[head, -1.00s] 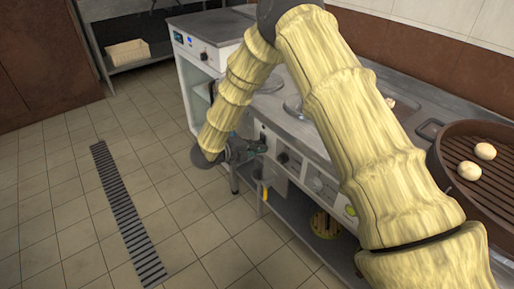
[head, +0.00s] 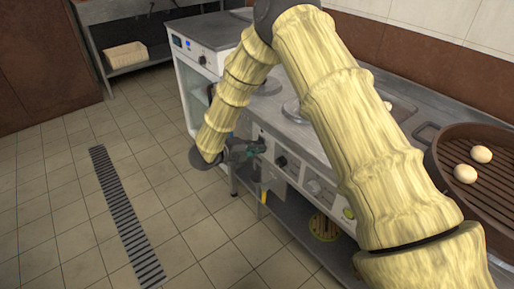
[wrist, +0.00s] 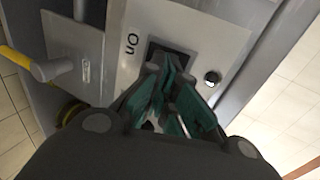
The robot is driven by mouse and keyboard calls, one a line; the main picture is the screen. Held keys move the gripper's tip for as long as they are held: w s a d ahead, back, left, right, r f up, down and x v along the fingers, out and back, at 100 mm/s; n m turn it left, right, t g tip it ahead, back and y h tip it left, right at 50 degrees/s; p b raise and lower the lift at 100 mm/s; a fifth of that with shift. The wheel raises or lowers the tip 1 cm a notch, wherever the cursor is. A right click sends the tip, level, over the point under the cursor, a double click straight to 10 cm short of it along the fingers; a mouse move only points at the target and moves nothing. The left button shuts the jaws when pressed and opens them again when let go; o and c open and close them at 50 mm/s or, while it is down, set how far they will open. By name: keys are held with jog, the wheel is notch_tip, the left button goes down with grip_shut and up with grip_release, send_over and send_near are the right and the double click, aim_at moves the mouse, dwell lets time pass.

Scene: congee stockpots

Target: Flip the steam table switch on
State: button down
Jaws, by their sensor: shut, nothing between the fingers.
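The steam table's metal front panel (head: 312,182) stands in the middle of the head view. In the wrist view, a dark switch (wrist: 156,50) sits in a light plate (wrist: 118,82) marked "On". My gripper (wrist: 176,72), with teal pads, is shut and empty, its tips at the lower right edge of the switch. They partly cover it, and I cannot tell whether they touch it or which way it is set. In the head view my gripper (head: 258,148) is at the panel's left part, and the switch cannot be made out there.
A yellow-ended handle (wrist: 22,62) juts out at left. A round brown steamer (head: 440,160) with pale buns is at the right. Tiled floor with a drain grate (head: 125,218) is clear at left.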

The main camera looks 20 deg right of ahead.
jog(key=shift+a, duration=0.1)
jog(key=p+v, duration=0.1)
jog(key=v, duration=1.2)
jog(key=shift+s+a+p, duration=0.15)
jog(key=shift+a+p, duration=0.15)
jog(key=shift+a, duration=0.05)
jog(key=shift+r, duration=0.1)
